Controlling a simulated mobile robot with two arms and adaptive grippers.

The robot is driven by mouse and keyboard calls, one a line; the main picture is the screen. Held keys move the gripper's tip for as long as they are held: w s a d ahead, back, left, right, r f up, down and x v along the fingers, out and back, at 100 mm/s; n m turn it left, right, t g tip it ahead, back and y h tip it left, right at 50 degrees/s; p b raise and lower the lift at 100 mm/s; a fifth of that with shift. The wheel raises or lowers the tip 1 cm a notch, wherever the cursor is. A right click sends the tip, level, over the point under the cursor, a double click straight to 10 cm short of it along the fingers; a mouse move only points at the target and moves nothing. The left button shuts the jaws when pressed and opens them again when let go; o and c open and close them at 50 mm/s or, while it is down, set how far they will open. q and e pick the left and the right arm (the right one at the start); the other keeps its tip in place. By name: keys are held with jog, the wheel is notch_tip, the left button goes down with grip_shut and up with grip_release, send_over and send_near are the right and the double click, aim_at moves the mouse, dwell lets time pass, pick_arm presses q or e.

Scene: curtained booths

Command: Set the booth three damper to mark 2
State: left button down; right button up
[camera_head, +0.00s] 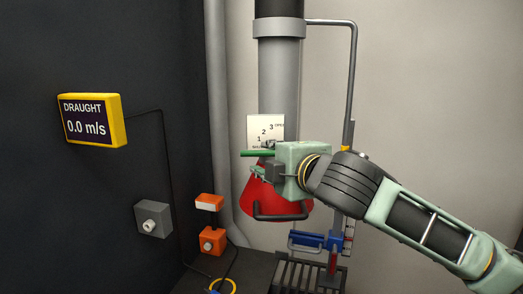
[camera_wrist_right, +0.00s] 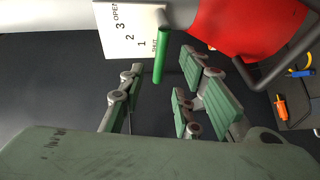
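The damper's scale plate (camera_head: 265,130) hangs on the grey duct, with marks 1, 2, 3 and OPEN rising in an arc. In the right wrist view the plate (camera_wrist_right: 122,28) also shows SHUT at one end. The green damper handle (camera_head: 257,153) lies about level at the plate's lower edge, near the SHUT end. In the wrist view the handle (camera_wrist_right: 161,57) points in between the fingers. My right gripper (camera_head: 262,168) is open around the handle's end, with gaps on both sides; its fingers (camera_wrist_right: 158,92) touch nothing visible. My left gripper is not in view.
A red hood (camera_head: 290,205) with a dark bar hangs just below the handle. A yellow-framed draught display (camera_head: 92,120) reads 0.0 m/s. A grey knob box (camera_head: 152,220) and orange boxes (camera_head: 212,241) are at the left. A blue clamp and slatted rack (camera_head: 308,276) stand below.

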aim_at(257, 155)
jog(key=p+x, duration=0.1)
jog(key=x, duration=0.1)
jog(key=p+x, duration=0.1)
jog(key=x, duration=0.1)
jog(key=p+x, duration=0.1)
jog(key=x, duration=0.1)
jog(key=shift+s+a+r, duration=0.1)
jog(key=shift+a, duration=0.2)
jog(key=shift+w, duration=0.45)
jog(key=shift+a, duration=0.15)
jog(key=shift+f, duration=0.25)
grip_shut()
